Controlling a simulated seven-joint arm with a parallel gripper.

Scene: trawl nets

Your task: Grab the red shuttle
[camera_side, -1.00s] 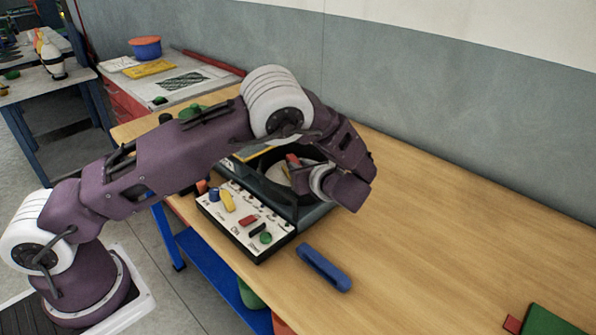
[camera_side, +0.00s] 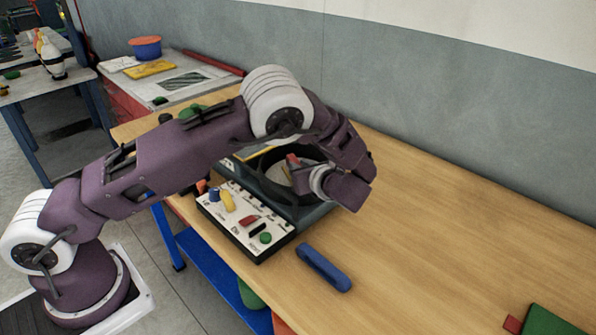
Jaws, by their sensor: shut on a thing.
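The red shuttle (camera_side: 292,159) shows only as a short red end at my gripper (camera_side: 295,170), over the dark tray-like frame behind the white panel. The rest of it is hidden by my wrist and the gripper. My gripper points left in the picture and is shut on this red piece. The fingertips are small and partly hidden, so I cannot tell whether the shuttle touches the frame beneath.
A white panel (camera_side: 232,229) with several coloured knobs lies at the table's front edge. A blue shuttle-like bar (camera_side: 324,267) lies right of it. A green block (camera_side: 553,320) and a small red piece (camera_side: 512,324) lie at the lower right. The right of the wooden table (camera_side: 450,230) is mostly clear.

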